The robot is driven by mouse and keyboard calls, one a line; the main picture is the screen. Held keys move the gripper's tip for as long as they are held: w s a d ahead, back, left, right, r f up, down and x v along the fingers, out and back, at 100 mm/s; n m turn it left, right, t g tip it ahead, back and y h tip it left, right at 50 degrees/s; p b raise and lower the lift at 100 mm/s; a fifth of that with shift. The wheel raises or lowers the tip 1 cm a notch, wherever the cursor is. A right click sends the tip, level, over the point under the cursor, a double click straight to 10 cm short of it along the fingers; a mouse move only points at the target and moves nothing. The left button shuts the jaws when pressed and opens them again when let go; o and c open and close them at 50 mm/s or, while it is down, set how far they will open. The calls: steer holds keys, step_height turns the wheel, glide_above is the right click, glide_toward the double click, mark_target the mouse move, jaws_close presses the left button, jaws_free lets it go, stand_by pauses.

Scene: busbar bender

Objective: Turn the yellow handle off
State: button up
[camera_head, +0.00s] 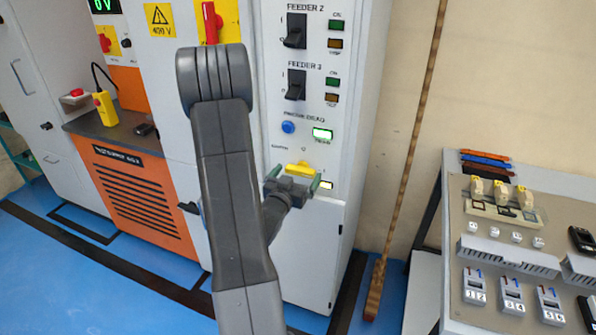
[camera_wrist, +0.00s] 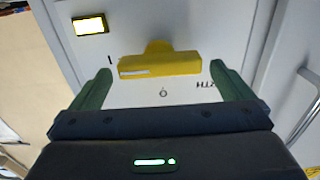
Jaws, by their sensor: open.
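The yellow handle (camera_head: 301,169) is on the lower front of the grey feeder cabinet. In the wrist view the handle (camera_wrist: 160,64) lies crosswise, its white-striped end at the left towards the "I" mark; the "O" mark is below its middle. My gripper (camera_head: 295,182) is in front of the handle, fingers spread. In the wrist view my gripper (camera_wrist: 160,73) has one green finger near each end of the handle, with gaps showing on both sides. The depth left between fingertips and panel is hard to tell.
A lit pale lamp (camera_wrist: 90,25) is near the handle. A workbench (camera_head: 455,190) with devices stands at the right; a brown pole (camera_head: 405,170) leans between.

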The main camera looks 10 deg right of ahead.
steer(key=shift+w+d, duration=0.35)
steer(key=shift+w, duration=0.2)
steer(key=c, duration=0.9)
